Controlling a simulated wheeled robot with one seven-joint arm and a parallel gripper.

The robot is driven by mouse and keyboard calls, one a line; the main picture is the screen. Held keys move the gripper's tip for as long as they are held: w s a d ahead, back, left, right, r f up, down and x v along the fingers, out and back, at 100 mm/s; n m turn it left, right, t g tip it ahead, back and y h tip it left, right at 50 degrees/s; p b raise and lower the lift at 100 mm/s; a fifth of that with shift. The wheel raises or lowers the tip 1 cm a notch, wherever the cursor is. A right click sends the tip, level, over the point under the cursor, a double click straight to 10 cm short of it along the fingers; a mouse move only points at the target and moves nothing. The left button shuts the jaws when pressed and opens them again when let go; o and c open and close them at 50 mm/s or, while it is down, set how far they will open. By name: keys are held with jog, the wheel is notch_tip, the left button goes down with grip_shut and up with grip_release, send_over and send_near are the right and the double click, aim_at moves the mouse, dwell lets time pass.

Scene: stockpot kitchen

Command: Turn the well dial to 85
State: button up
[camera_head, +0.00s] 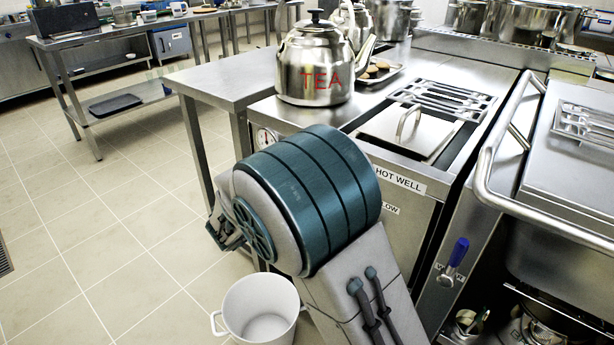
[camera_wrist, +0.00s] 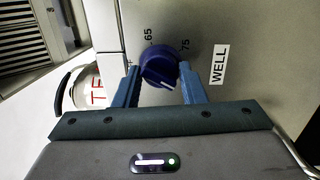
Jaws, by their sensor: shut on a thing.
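The well dial (camera_wrist: 157,68) is a dark blue round knob on a steel panel in the wrist view. A white mark shows on its lower side in that picture. The printed numbers 65 and 75 stand beside its upper edge; I see no 85. A WELL label (camera_wrist: 219,65) is to its right. My gripper (camera_wrist: 160,77) is shut on the dial, with one blue finger on each side of it. In the head view my arm hides the dial and the fingers.
The hot well (camera_head: 398,145) has a lidded steel top. A kettle marked TEA (camera_head: 316,66) stands behind my arm. A white bucket (camera_head: 260,308) is on the floor beside the arm. A blue-handled valve (camera_head: 458,252) and a curved rail (camera_head: 488,150) are to the right.

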jog(key=shift+f, duration=0.15)
jog(key=o, duration=1)
jog(key=shift+s, duration=0.1)
jog(key=p+v, duration=0.2)
jog(key=v, duration=1.1)
jog(key=shift+s+a, duration=0.25)
jog(key=shift+a, duration=0.1)
